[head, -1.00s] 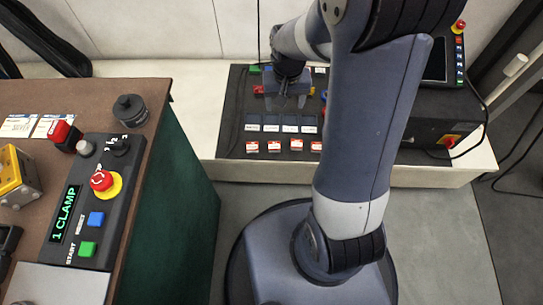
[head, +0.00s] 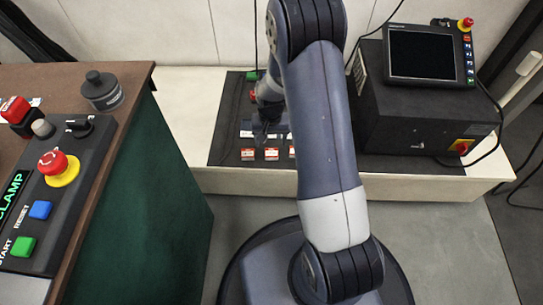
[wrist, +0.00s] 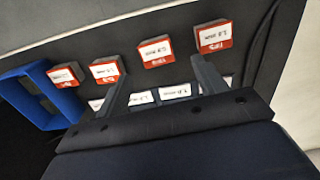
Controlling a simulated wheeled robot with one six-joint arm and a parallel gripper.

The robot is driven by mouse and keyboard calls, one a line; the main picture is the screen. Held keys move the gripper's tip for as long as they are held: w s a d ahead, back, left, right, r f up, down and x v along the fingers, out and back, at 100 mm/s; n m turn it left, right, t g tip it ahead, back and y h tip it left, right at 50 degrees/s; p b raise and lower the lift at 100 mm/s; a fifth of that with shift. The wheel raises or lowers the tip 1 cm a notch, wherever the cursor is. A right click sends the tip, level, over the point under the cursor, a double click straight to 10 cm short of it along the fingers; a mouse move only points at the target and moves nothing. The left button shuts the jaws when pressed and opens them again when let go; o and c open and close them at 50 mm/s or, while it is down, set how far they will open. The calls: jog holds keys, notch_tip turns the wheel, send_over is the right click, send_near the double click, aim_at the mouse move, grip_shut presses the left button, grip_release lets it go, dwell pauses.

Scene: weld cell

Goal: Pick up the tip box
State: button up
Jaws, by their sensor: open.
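Several small boxes with red fronts and white labels stand in a row on a dark mat; one is at the right of the wrist view (wrist: 214,37), another beside it (wrist: 156,52), and one shows in the head view (head: 271,154). Dark blue boxes with white labels (wrist: 175,91) form a second row, partly hidden by my gripper. The print is too small to tell which is the tip box. My gripper (wrist: 161,72) is open and empty, its fingers reaching over the blue row toward the red-fronted boxes. In the head view my gripper (head: 266,138) is partly hidden by my arm.
A blue open frame (wrist: 24,72) lies left of the rows in the wrist view. A black controller with a screen (head: 420,53) stands right on the pale bench (head: 185,110). A brown-topped table (head: 125,76) with a clamp button panel (head: 78,150) is at left.

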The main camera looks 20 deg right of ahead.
aim_at(271, 152)
jog(key=f+b, duration=0.2)
jog(key=f, duration=0.1)
jog(key=f+b, duration=0.1)
jog(key=f, duration=0.1)
jog(key=shift+s+d+f, duration=0.1)
jog(key=shift+s+f, duration=0.05)
jog(key=shift+s, duration=0.15)
jog(key=c, duration=1.1)
jog(key=shift+r, duration=0.2)
